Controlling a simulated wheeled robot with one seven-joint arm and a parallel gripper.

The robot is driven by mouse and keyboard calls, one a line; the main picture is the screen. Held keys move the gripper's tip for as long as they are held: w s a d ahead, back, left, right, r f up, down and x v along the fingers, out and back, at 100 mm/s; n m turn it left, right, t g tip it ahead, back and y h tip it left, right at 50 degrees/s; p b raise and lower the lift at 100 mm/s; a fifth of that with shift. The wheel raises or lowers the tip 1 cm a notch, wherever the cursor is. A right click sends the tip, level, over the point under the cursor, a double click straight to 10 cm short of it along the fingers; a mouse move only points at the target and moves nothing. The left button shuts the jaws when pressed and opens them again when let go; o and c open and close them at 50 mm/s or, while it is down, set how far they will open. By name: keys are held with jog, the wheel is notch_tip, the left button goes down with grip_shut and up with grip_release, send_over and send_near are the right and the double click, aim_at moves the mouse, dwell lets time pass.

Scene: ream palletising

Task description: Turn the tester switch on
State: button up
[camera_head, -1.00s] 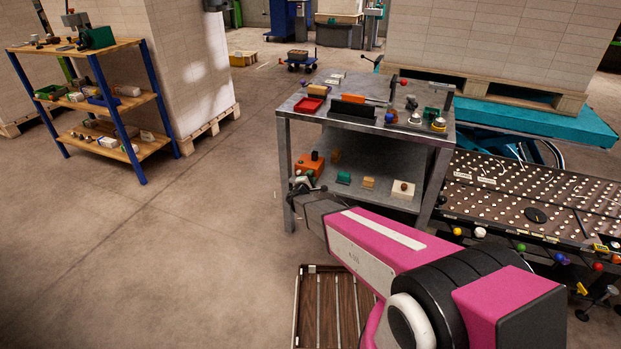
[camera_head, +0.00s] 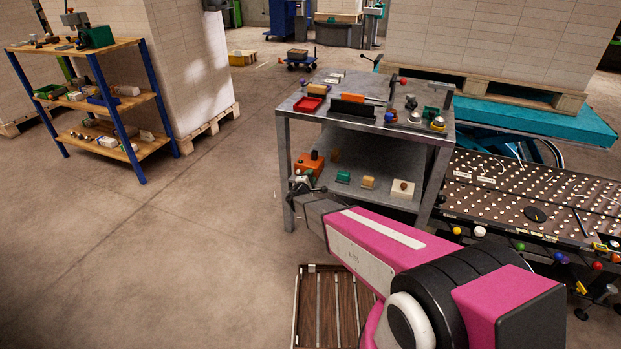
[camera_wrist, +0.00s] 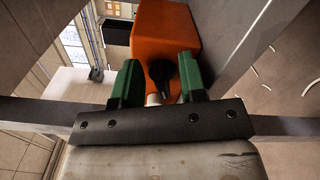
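The tester looks to be the orange box (camera_head: 309,164) on the lower shelf of the grey metal table, at its left end. In the wrist view the orange box (camera_wrist: 167,32) fills the top middle. A black knob-like part, seemingly the switch (camera_wrist: 161,72), stands out from its near face, with a small pale tip below it. My gripper (camera_wrist: 158,64) has its two green fingers apart, one on each side of the black part, with gaps visible. In the head view my gripper (camera_head: 302,185) is just in front of the box. Whether the switch is on cannot be told.
The metal table (camera_head: 283,150) has a leg close to my gripper. Small blocks (camera_head: 343,177) lie along the lower shelf to the right. A red tray (camera_head: 308,104) and tools are on top.

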jog(key=v, duration=1)
jog(key=shift+s, duration=0.4)
jog(key=shift+a, duration=0.1)
jog(key=s+d+r+m+g+h, duration=0.25)
jog(key=s+d+m+g, duration=0.2)
jog(key=d, duration=0.65)
jog(key=s+d+r+m+g+h, duration=0.1)
jog(key=s+d+r+m+g, duration=0.4)
jog(key=d, duration=0.5)
jog(key=s+d+r+m+g+y, duration=0.2)
jog(key=s+r+m+g+y, duration=0.1)
jog(key=s, duration=0.4)
jog(key=s+d+r+m+g+y, duration=0.2)
jog(key=s+r+m+g+y, duration=0.1)
jog(key=s+m+g+y, duration=0.1)
jog(key=s+m+y, duration=0.1)
jog(key=s+y, duration=0.1)
jog(key=s, duration=0.1)
jog(key=shift+s+d+y, duration=0.15)
jog(key=shift+d+y, duration=0.2)
jog(key=shift+g, duration=0.25)
